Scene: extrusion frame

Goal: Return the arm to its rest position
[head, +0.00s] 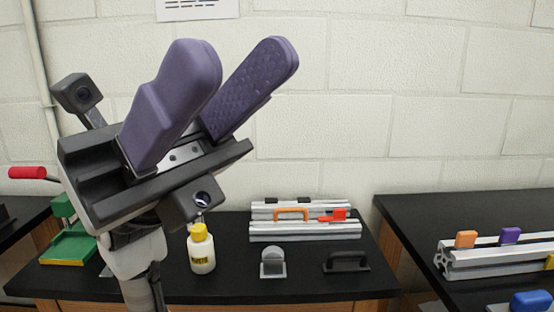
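My gripper (238,58) is raised in the left half of the head view, in front of the white block wall. Its two purple padded fingers point up and to the right. There is a clear gap between them and nothing is held, so it is open. The upper part of my arm (138,258) shows below it at the left. The gripper appears above the black table and apart from the things on it. The rest of my arm is out of view.
The black table (310,285) holds a yellow-capped bottle (201,252), aluminium extrusions (300,231) with an orange handle (291,213), a grey bracket (273,265) and a black handle (347,262). A green tool (66,247) stands left. Another extrusion (480,258) lies on the right table.

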